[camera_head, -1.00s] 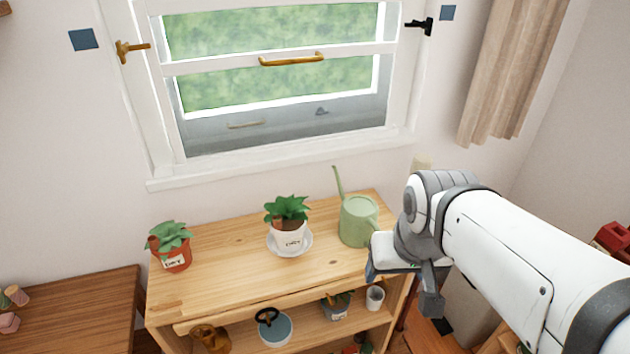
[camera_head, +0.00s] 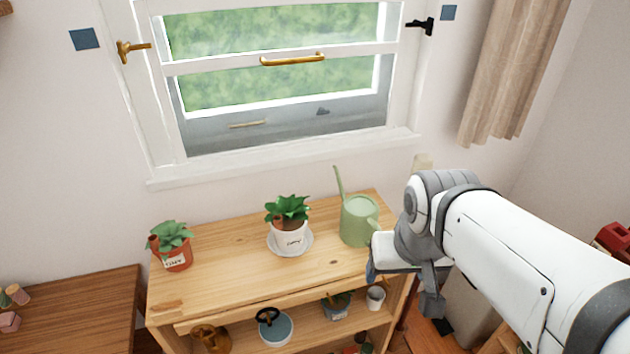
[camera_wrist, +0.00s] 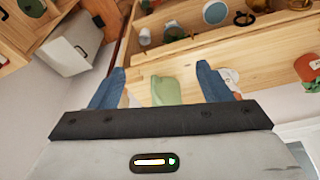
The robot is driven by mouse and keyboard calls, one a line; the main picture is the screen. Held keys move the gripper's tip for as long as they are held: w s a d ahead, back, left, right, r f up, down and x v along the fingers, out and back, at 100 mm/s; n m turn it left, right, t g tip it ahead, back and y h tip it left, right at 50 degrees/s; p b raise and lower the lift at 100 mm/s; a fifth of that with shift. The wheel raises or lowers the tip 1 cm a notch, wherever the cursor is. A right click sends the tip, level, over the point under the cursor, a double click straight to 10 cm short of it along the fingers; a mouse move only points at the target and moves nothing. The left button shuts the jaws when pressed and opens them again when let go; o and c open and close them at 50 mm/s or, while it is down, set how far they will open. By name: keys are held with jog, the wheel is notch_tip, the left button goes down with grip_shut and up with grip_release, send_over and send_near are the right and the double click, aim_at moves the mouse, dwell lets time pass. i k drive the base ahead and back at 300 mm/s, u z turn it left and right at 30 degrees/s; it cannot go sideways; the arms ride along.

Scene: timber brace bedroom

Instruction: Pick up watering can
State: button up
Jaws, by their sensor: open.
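The green watering can (camera_head: 358,222) stands upright at the right end of the wooden shelf unit's top. Its thin spout rises to the upper left and its handle side faces my arm. My gripper (camera_head: 372,271) is just right of the can in the head view, its fingers mostly hidden by the wrist. In the wrist view my gripper (camera_wrist: 162,78) has its two blue fingers wide apart and empty. The can (camera_wrist: 166,90) shows between them, partly hidden by my gripper's body. I cannot tell how far the fingers are from it.
A white potted plant (camera_head: 289,230) on a saucer stands left of the can. A terracotta pot (camera_head: 175,255) is at the far left of the shelf top (camera_head: 225,258). The lower shelf holds a blue-white pot (camera_head: 275,329) and a white cup (camera_head: 375,298). The window (camera_head: 290,75) is behind.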

aim_at(360, 214)
jog(key=u, duration=1.1)
jog(key=k, duration=1)
jog(key=z, duration=1.05)
jog(key=i, duration=1)
jog(key=z, duration=0.05)
